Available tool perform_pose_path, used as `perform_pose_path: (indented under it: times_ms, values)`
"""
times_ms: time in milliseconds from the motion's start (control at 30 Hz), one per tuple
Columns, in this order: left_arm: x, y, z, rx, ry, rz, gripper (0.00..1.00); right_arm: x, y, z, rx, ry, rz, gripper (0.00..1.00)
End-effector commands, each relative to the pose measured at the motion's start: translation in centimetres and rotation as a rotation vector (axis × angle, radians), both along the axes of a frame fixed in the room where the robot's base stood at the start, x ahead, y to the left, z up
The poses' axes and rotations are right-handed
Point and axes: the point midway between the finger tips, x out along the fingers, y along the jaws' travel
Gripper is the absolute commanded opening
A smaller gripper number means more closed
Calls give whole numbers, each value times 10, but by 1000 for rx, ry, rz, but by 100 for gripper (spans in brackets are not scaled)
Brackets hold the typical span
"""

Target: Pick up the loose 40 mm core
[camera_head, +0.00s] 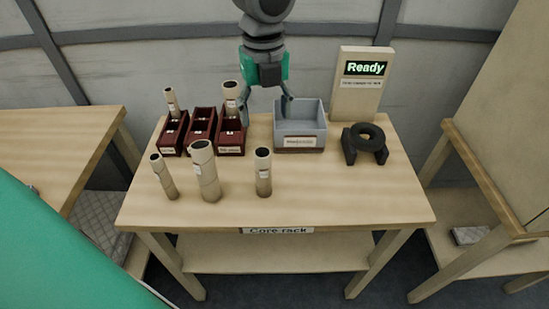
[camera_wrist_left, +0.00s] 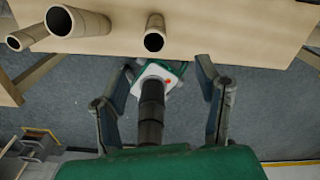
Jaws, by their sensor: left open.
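Three loose cardboard cores stand upright on the front of the table: a slim one (camera_head: 164,178) at left, a wide one (camera_head: 206,174) beside it, and a medium one (camera_head: 263,174) to the right. Their size labels are too small to read, so I cannot tell which is 40 mm. In the left wrist view, the slim core (camera_wrist_left: 28,36), wide core (camera_wrist_left: 80,21) and medium core (camera_wrist_left: 154,36) show near the top edge. My left gripper (camera_head: 267,115) is open and empty, by the grey bin, behind the medium core. My right gripper is not in view.
Several dark red bins (camera_head: 202,127) stand at back left; two hold upright cores. A grey-blue bin (camera_head: 300,131) is at back centre. A black cradle (camera_head: 365,143) and "Ready" sign (camera_head: 362,83) stand at right. The table's front right (camera_head: 345,195) is clear.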

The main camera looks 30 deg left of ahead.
Motion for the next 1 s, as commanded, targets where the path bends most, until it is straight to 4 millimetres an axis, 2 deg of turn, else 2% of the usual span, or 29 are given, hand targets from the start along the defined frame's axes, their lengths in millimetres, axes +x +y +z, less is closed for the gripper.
perform_pose_path:
  times_ms: [400, 667, 900, 1000]
  values:
    - [0, 9, -76, -7, 7, 1, 58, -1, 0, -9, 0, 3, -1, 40]
    - [-1, 6, -94, -3, 5, 2, 58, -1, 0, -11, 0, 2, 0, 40]
    - [-4, 7, -129, 1, 6, 0, 58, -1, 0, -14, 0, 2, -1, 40]
    - [-4, 9, -137, -2, 3, 1, 58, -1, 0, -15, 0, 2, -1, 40]
